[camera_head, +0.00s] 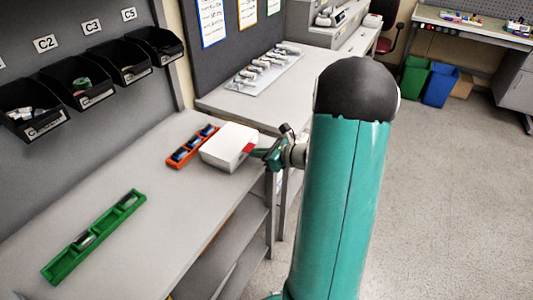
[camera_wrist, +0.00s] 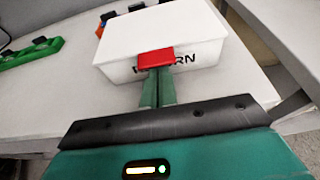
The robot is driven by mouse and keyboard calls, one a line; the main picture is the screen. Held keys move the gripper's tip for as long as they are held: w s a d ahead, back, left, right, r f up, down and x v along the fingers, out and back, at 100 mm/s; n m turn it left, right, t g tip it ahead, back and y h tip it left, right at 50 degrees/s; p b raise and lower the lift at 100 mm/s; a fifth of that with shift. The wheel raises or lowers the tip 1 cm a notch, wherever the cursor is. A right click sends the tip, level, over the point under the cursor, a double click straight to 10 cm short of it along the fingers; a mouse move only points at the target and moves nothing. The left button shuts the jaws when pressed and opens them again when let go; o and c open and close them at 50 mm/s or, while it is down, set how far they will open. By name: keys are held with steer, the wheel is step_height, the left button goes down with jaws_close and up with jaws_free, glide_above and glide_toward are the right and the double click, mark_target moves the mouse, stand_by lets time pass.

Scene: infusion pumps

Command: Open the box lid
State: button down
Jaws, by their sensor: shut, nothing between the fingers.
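The white box (camera_head: 229,147) sits near the right end of the workbench, and its flat lid looks closed. In the wrist view the box (camera_wrist: 120,72) fills the upper middle, with dark lettering ending in "RN" on its front wall. A red tab (camera_wrist: 156,59) sticks out at the lid's front edge. My gripper (camera_wrist: 158,76) is shut and empty, with its green fingertips right at the red tab, seemingly just under or against it. I cannot tell whether they touch. In the head view my gripper (camera_head: 255,152) is at the box's right side.
An orange tray (camera_head: 183,154) with dark items stands just left of the box. A green tray (camera_head: 97,237) lies farther left on the grey workbench (camera_head: 160,208). Black bins hang on the wall. A second table with a row of devices is behind.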

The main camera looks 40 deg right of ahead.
steer(key=shift+w+r, duration=0.1)
steer(key=shift+r, duration=0.05)
stand_by(0.3)
steer(key=shift+r+g, duration=0.5)
steer(key=shift+r, duration=0.3)
steer(key=w+a+r+g+h, duration=0.2)
steer(key=w+r+g, duration=0.4)
steer(key=r, duration=0.1)
steer(key=w+a+r+g+h, duration=0.2)
steer(key=w+a+r+g, duration=0.1)
steer(key=w+r+g, duration=0.2)
step_height(320, 180, up, 3)
steer(key=shift+w+r+g+h, duration=0.1)
steer(key=shift+w+g+h, duration=0.3)
steer(key=shift+w, duration=0.55)
step_height(320, 180, up, 15)
steer(key=shift+s, duration=0.25)
steer(key=shift+d+r, duration=0.1)
